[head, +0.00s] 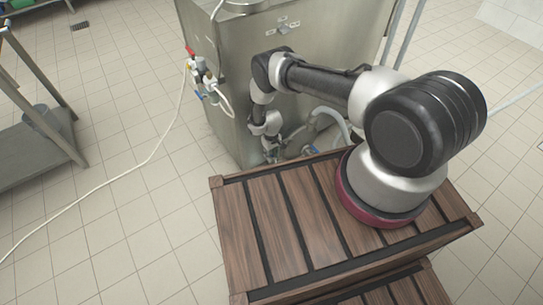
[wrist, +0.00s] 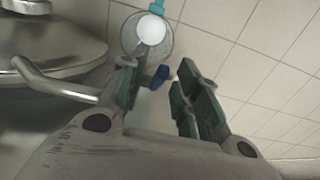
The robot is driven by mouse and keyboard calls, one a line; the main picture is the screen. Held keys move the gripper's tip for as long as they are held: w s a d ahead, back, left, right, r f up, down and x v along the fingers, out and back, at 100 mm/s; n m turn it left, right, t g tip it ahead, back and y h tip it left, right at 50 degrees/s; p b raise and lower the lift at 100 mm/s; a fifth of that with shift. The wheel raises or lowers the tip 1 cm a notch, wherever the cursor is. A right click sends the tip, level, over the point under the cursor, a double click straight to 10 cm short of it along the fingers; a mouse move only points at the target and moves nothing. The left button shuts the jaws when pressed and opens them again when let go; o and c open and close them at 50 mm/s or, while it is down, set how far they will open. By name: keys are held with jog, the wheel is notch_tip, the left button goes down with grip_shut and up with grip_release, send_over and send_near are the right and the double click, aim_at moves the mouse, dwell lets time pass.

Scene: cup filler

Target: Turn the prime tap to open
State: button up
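A small blue handle (wrist: 160,76), which looks like the prime tap's lever, shows in the wrist view beside a metal pipe. My gripper (wrist: 162,92) is open, with green-padded fingers on either side of the handle in the picture. Whether the handle is fully between the pads or just beyond them, I cannot tell. No contact is visible. In the head view my gripper (head: 270,154) hangs low by the front of the steel machine (head: 245,85). A small blue part (head: 310,149) shows near the hoses to its right; I cannot tell if it is the same handle.
A bent metal pipe (wrist: 55,84) runs close to the left finger. A round clear part with a white centre (wrist: 150,30) lies beyond the fingers. Red- and blue-handled fittings (head: 200,80) stick out from the machine's left side.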

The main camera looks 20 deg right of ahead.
jog(key=shift+f, duration=0.5)
grip_shut()
jog(key=shift+w+a+r+g, duration=0.1)
jog(key=shift+w+r+g, duration=0.1)
jog(key=shift+g, duration=0.6)
grip_release()
